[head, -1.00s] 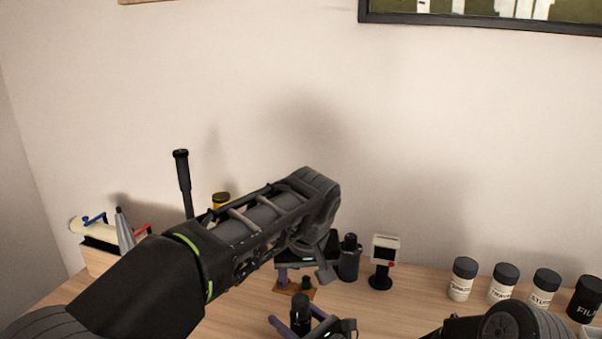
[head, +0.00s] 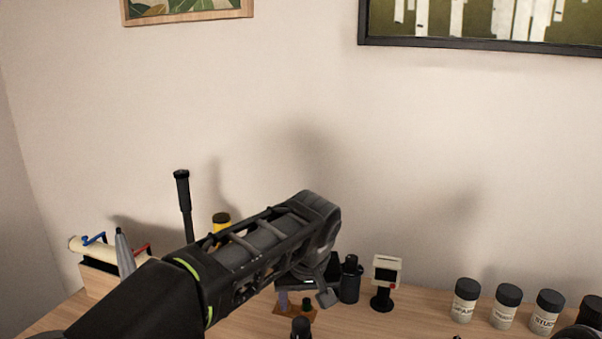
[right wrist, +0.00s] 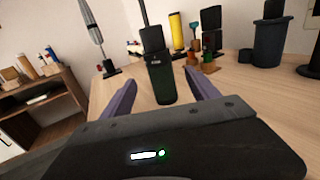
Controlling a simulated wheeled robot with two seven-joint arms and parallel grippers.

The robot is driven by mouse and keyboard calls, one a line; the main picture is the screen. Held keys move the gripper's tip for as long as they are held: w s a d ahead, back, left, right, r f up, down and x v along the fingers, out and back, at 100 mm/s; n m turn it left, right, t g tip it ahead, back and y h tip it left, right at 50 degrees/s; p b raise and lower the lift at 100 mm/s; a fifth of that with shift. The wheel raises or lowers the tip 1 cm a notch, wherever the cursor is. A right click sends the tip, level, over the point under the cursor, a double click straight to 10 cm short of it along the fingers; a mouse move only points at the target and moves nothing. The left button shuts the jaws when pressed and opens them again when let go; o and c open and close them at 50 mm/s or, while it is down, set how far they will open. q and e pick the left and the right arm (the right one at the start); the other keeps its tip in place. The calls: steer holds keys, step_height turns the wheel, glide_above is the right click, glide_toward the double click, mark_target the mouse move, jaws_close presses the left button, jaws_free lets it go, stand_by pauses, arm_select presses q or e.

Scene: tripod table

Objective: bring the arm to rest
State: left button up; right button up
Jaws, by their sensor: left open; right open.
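My left arm comes in from the left in the head view, raised over the table. Its left gripper (head: 308,293) points down, open, with no object seen in it; its fingertips are partly hidden and overlap small things behind. My right gripper (right wrist: 162,95) is open in the right wrist view, its two purple fingers spread. A black upright device (right wrist: 161,78) stands on the table ahead, seen between the fingers, and they look apart from it. In the head view only its dark top (head: 301,327) shows, at the bottom edge. The right gripper is outside the head view.
The wooden table (head: 420,308) has several labelled jars (head: 505,306) at right. A small white-screened stand (head: 385,282) and a black bottle (head: 350,280) stand near the wall. A tall black rod (head: 184,205) rises behind my left arm. A shelf (right wrist: 40,105) is at left in the wrist view.

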steer(key=shift+s+d, duration=0.35)
steer(key=shift+s, duration=0.05)
steer(key=shift+r, duration=0.1)
